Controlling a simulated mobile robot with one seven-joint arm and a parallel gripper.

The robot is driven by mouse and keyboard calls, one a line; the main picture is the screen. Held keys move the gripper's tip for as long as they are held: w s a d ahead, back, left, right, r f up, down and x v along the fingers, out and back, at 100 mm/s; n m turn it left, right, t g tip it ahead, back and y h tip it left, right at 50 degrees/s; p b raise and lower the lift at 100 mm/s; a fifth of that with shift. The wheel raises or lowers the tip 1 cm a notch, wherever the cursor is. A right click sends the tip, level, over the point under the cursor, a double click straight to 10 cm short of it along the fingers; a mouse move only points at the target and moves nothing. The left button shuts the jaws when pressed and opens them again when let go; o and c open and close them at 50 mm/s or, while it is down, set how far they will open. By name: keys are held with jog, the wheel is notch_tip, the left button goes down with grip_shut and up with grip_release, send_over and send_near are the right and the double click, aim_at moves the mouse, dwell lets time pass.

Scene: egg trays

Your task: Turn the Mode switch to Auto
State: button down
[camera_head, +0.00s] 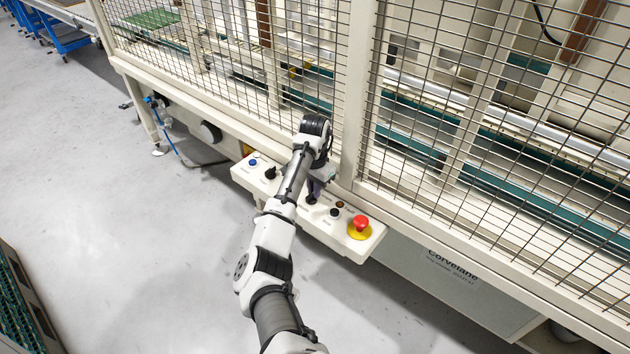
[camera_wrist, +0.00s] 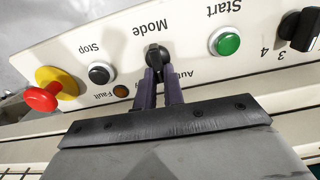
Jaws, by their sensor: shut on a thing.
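The Mode switch (camera_wrist: 155,54) is a black knob on the white control panel (camera_wrist: 195,20), which appears upside down in the wrist view. My gripper (camera_wrist: 159,76) is shut on this knob, with its two dark purple fingers on either side of it. The "Auto" label (camera_wrist: 181,74) is partly covered by a finger. The other position label is hidden, and the direction the knob points cannot be told. In the head view my gripper (camera_head: 315,187) reaches down to the panel (camera_head: 308,217), and the knob is mostly hidden there.
Close by on the panel are the green Start button (camera_wrist: 228,42), black Stop button (camera_wrist: 101,73), amber Fault lamp (camera_wrist: 121,91), red emergency stop (camera_wrist: 42,98) and a numbered black selector (camera_wrist: 300,30). A wire mesh guard (camera_head: 500,130) stands behind.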

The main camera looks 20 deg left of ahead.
jog(key=n+p, duration=0.4)
jog(key=shift+a+r+n, duration=0.15)
jog(key=shift+n, duration=0.15)
jog(key=shift+a+n+p, duration=0.15)
jog(key=shift+n+p, duration=0.45)
jog(key=shift+n, duration=0.35)
jog(key=shift+a+n+p, duration=0.1)
jog(key=shift+n+p, duration=0.45)
jog(key=shift+n, duration=0.4)
jog(key=c, duration=1.5)
grip_release()
notch_tip(320, 180, up, 14)
jog(key=p, duration=0.2)
jog(key=shift+f+p, duration=0.2)
jog(key=shift+p, duration=0.1)
